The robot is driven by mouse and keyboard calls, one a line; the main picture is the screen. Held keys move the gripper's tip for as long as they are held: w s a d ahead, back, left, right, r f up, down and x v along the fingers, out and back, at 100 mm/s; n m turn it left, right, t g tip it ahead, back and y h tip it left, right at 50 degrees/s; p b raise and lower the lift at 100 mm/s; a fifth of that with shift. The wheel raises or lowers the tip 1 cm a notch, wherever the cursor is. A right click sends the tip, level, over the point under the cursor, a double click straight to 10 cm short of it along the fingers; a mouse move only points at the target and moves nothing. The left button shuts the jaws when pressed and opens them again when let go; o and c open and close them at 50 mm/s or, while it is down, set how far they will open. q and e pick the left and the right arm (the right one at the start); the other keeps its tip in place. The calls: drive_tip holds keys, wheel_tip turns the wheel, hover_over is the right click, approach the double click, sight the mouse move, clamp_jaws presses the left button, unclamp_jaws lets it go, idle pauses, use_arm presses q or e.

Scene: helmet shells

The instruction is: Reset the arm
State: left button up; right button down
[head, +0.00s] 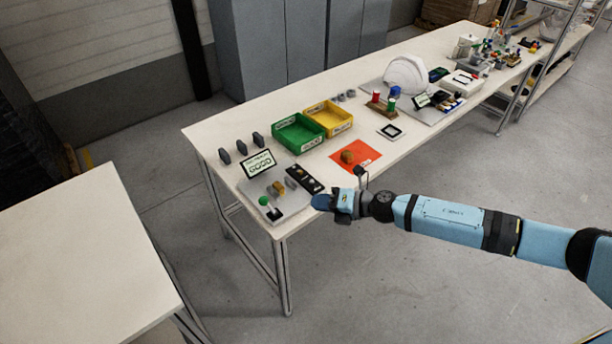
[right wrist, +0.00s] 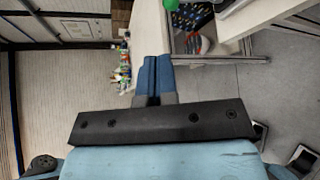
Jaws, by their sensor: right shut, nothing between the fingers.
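My right arm comes in from the right in the head view. Its gripper (head: 322,203) is at the front edge of the long white table (head: 235,95), near its left end. In the right wrist view the gripper's two blue fingers (right wrist: 152,78) are together with nothing between them. Close to the gripper in the head view lie a black strip (head: 303,178) and a grey plate (head: 268,213) with a green knob (head: 264,201). My left gripper is not in view.
A green bin (head: 298,134) and a yellow bin (head: 329,117) stand behind an orange-red sheet (head: 368,154). A white helmet shell (head: 406,75) is farther back. A bare table (head: 75,250) stands at the left. The floor (head: 400,275) before the long table is clear.

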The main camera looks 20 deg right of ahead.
drive_tip(key=shift+s+a, duration=0.1)
drive_tip(key=s+a+f+m+t+h, duration=0.2)
drive_tip(key=s+a+m+t, duration=0.2)
drive_tip(key=s+a+m, duration=0.65)
drive_tip(key=s+d+f+m+g+h+p, duration=0.1)
drive_tip(key=s+d+f+m+h, duration=0.2)
drive_tip(key=s+m, duration=0.4)
drive_tip(key=s+d+f+m+g+h, duration=0.1)
drive_tip(key=s+d+f+m+h, duration=0.2)
drive_tip(key=s+m, duration=0.5)
drive_tip(key=d+f+m, duration=0.1)
drive_tip(key=d+m, duration=0.1)
drive_tip(key=m, duration=0.2)
drive_tip(key=shift+d+f+m+p, duration=0.15)
drive_tip(key=shift+f+m+p, duration=0.05)
drive_tip(key=shift+m+p, duration=0.15)
